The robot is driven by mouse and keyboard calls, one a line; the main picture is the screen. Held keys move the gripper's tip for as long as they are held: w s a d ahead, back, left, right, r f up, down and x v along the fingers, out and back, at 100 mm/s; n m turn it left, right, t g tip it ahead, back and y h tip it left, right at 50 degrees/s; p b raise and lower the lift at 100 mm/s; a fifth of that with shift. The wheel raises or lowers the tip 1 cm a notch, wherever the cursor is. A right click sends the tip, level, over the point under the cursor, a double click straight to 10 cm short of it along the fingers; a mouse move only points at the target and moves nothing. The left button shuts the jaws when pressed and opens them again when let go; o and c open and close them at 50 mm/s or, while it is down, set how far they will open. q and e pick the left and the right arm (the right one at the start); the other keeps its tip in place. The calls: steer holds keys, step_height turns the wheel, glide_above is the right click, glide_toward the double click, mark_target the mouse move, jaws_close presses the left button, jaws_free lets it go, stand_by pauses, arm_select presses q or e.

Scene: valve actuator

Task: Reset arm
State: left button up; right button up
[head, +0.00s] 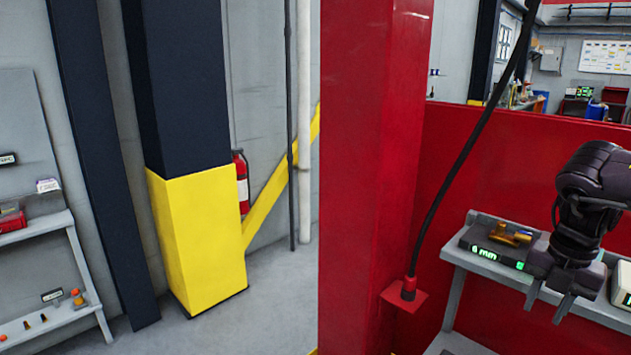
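My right gripper (547,301) is at the right edge of the head view, dark, pointing down over the grey shelf (478,266). Its two fingers are apart, with nothing visible between them. A dark box with a green "6 mm" display (480,252) lies on the shelf just left of the gripper. A brass-coloured fitting (508,232) rests on top of that box. My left gripper is outside the view.
A red post (372,150) with a black cable (455,180) stands left of the shelf. Further left are a yellow-and-dark column (198,240), a fire extinguisher (241,183) and another grey shelf (40,226). Grey floor (275,300) between column and post is clear.

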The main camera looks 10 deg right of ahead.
step_height(320, 180, down, 17)
steer(key=s+m+t+y, duration=0.1)
steer(key=s+t, duration=0.1)
steer(key=a+f+m+t, duration=0.3)
steer(key=a+f, duration=0.5)
steer(key=s+a+r+m+g+h, duration=0.1)
steer(key=s+a+m, duration=0.5)
steer(key=a+m, duration=0.35)
steer(key=s+a+r+m+g, duration=0.1)
steer(key=s+a+r+m, duration=0.1)
steer(key=s+a+m, duration=0.65)
step_height(320, 180, down, 38)
steer(key=m+g+b, duration=0.1)
steer(key=g+b, duration=0.1)
steer(key=b, duration=0.6)
steer(key=s+d+f+b, duration=0.1)
steer(key=s+f+b, duration=0.2)
steer(key=s+f, duration=0.7)
steer(key=s+d+f+b, duration=0.2)
steer(key=s+f, duration=0.7)
steer(key=f, duration=0.6)
steer(key=shift+s+g+b, duration=0.4)
steer(key=shift+b, duration=0.4)
